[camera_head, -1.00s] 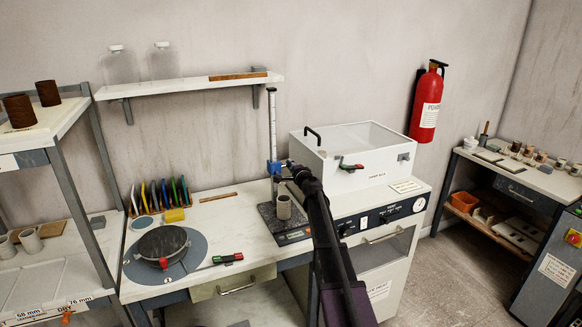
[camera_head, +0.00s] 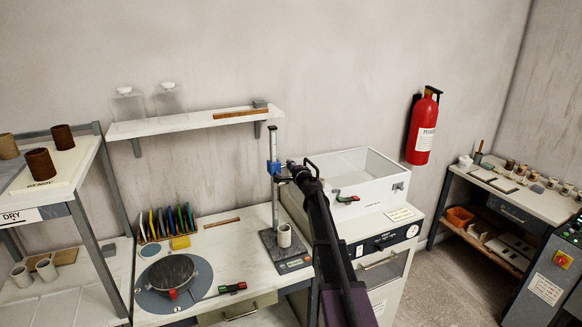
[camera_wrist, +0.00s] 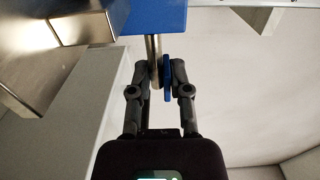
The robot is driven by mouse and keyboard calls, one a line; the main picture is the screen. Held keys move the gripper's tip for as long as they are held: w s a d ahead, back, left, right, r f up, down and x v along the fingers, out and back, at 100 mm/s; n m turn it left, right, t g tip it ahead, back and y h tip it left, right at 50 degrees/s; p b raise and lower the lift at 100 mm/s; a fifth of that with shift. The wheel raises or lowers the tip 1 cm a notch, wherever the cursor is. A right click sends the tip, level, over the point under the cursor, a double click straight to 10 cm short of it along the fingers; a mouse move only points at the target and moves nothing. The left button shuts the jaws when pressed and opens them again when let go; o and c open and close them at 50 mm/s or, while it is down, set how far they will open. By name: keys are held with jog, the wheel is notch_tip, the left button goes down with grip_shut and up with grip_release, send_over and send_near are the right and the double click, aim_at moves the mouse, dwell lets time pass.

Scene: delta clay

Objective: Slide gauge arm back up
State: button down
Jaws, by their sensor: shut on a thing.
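The height gauge has an upright metal post (camera_head: 275,205) rising from a dark base plate (camera_head: 268,243) on the bench. Its blue slider (camera_head: 274,167) sits in the upper part of the post, well above the base. A small pale clay cylinder (camera_head: 284,236) stands upright on the base, clear below the slider. My gripper (camera_head: 287,174) is at the slider's right side. In the wrist view, my gripper (camera_wrist: 162,68) is shut on a blue tab (camera_wrist: 167,78) below the blue slider body (camera_wrist: 150,18). The exact finger contact is hard to see.
The white lidded box unit (camera_head: 360,177) stands close to the right of the gauge, behind my arm. A wall shelf (camera_head: 190,121) hangs left of the post top. A round dark pan (camera_head: 168,272) and several coloured discs (camera_head: 170,222) are on the bench to the left.

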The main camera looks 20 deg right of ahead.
notch_tip(320, 180, up, 9)
jog(key=p, duration=0.7)
jog(key=shift+p, duration=0.4)
jog(key=c, duration=0.6)
grip_release()
jog(key=shift+w+f, duration=0.1)
jog(key=shift+o, duration=0.2)
jog(key=s, duration=1.2)
jog(key=shift+d, duration=0.25)
jog(key=shift+s+a, duration=0.1)
